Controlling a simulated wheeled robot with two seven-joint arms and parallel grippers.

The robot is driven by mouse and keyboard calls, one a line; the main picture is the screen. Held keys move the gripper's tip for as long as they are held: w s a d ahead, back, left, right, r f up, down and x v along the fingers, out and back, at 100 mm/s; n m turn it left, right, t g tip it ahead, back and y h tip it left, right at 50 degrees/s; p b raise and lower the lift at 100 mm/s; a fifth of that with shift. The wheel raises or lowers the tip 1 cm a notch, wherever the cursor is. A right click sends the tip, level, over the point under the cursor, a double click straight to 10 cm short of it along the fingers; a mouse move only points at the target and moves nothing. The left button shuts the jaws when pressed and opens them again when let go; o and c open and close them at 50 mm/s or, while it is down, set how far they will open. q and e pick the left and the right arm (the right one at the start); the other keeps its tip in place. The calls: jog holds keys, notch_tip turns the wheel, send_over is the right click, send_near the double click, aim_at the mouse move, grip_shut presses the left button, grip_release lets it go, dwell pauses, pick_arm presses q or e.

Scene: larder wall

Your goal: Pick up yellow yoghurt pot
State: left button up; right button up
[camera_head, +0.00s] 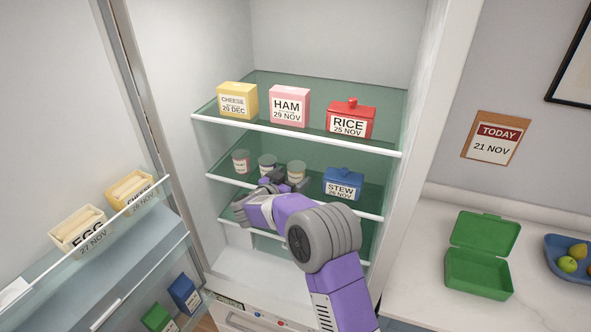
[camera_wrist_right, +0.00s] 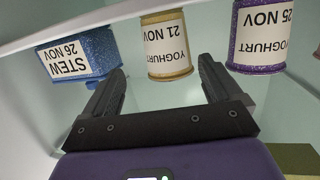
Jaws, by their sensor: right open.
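The yellow yoghurt pot (camera_head: 296,170) stands on the middle fridge shelf, nearest the blue stew box. In the right wrist view, which is upside down, the yellow yoghurt pot (camera_wrist_right: 167,45) is labelled 21 NOV and lies just beyond the gap between the fingers. My right gripper (camera_head: 284,180) reaches in at this shelf, partly hidden by its own arm. Its jaws (camera_wrist_right: 162,68) are open and empty, with the pot ahead of them. My left gripper is not in view.
A purple yoghurt pot (camera_wrist_right: 258,38) and a third pot (camera_head: 241,161) stand on the same shelf, beside the yellow one. The blue stew box (camera_head: 343,184) is on the other side. The shelf above, with its white front edge (camera_head: 300,135), holds cheese, ham and rice.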

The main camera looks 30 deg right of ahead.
aim_at(292, 174)
jog(key=w+d, duration=0.1)
jog(key=w+d+f+p, duration=0.1)
jog(key=w+d, duration=0.1)
jog(key=shift+w, duration=0.15)
jog(key=shift+w+d, duration=0.1)
jog(key=shift+d, duration=0.25)
jog(key=shift+d+r, duration=0.1)
jog(key=c, duration=1.1)
